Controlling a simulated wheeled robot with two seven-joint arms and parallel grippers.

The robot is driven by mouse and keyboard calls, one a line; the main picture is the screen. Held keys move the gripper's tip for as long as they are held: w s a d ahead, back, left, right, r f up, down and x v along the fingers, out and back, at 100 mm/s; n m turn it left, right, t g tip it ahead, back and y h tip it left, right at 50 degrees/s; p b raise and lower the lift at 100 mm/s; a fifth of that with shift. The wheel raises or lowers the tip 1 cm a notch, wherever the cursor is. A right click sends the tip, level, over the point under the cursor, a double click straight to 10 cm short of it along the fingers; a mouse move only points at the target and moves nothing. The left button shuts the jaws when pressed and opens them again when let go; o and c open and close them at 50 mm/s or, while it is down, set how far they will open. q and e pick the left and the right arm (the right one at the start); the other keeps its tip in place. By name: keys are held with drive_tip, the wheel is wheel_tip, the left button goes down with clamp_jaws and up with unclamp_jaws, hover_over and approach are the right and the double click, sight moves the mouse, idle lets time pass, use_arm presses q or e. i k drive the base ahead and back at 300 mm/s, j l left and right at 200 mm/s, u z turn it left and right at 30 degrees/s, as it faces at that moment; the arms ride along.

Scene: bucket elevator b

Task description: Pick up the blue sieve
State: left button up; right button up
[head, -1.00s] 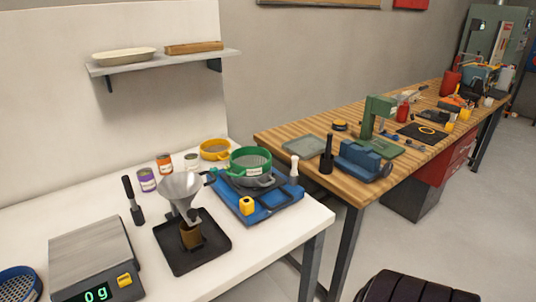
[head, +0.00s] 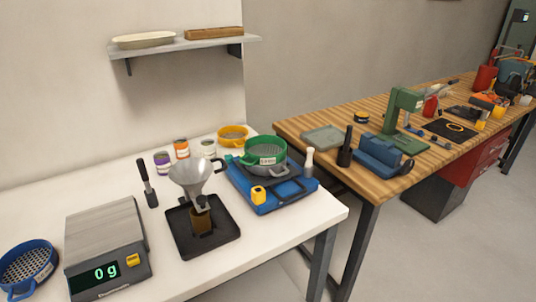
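The blue sieve (head: 27,266) sits on the white table (head: 290,238) at the far left of the head view, left of the grey scale. It is round with a blue rim and a perforated bottom, and it carries a white label. Its left edge lies close to the picture border. Neither of my grippers shows in the head view.
A scale (head: 106,250) reading 0 g stands right beside the sieve. Further right are a funnel (head: 197,177) over a black tray (head: 183,240) and a green sieve (head: 264,156) on a blue base (head: 268,197). A shelf (head: 180,47) hangs above.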

sight(28, 264)
drive_tip(key=u, duration=1.7)
